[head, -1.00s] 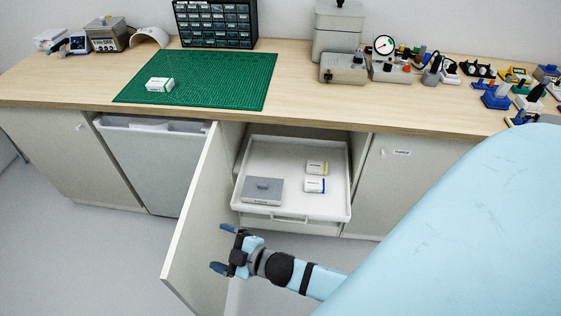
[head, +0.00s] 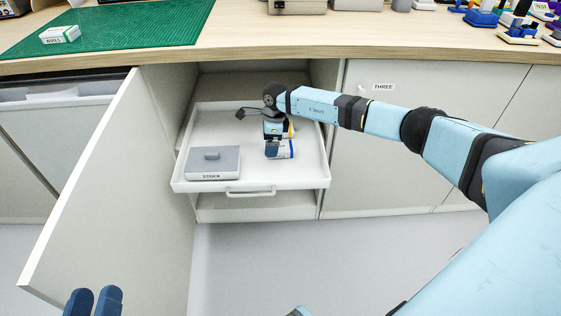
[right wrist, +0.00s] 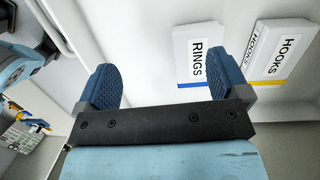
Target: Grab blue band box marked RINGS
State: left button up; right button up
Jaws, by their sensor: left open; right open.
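The RINGS box (right wrist: 196,55) is white with a blue band. It lies in the open drawer (head: 245,183), and in the head view it (head: 285,150) is partly covered by my right gripper (head: 273,145). In the right wrist view my right gripper (right wrist: 162,80) is open, with no box held. The RINGS box shows beside and partly behind its right-hand finger. My left gripper (head: 94,298) is open and empty at the bottom left of the head view, near the cabinet door.
A HOOKS box (right wrist: 284,50) with a yellow band lies next to the RINGS box. A grey lidded STOCK box (head: 212,162) sits at the drawer's left. The open cabinet door (head: 100,190) stands left of the drawer. A white box (head: 60,35) is on the green mat (head: 130,27).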

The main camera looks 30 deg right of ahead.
aim_at(281, 146)
jog(key=shift+h, duration=0.8)
jog(key=d, duration=0.1)
jog(key=w+d, duration=0.1)
jog(key=d, duration=0.1)
jog(key=d+b, duration=0.1)
jog(key=shift+w+d, duration=0.25)
jog(key=shift+w, duration=0.1)
jog(key=shift+d+f, duration=0.2)
jog(key=shift+f, duration=0.1)
notch_tip(281, 146, down, 6)
jog(key=b, duration=0.3)
jog(key=shift+d, duration=0.1)
pick_arm(q)
jog(key=f, duration=0.2)
jog(key=f+g, duration=0.1)
jog(key=d+f+g, duration=0.1)
jog(key=f, duration=0.1)
jog(key=shift+w+f+m, duration=0.1)
jog(key=shift+f+m, duration=0.25)
jog(key=shift+m, duration=0.05)
pick_arm(e)
jog(key=c, duration=1)
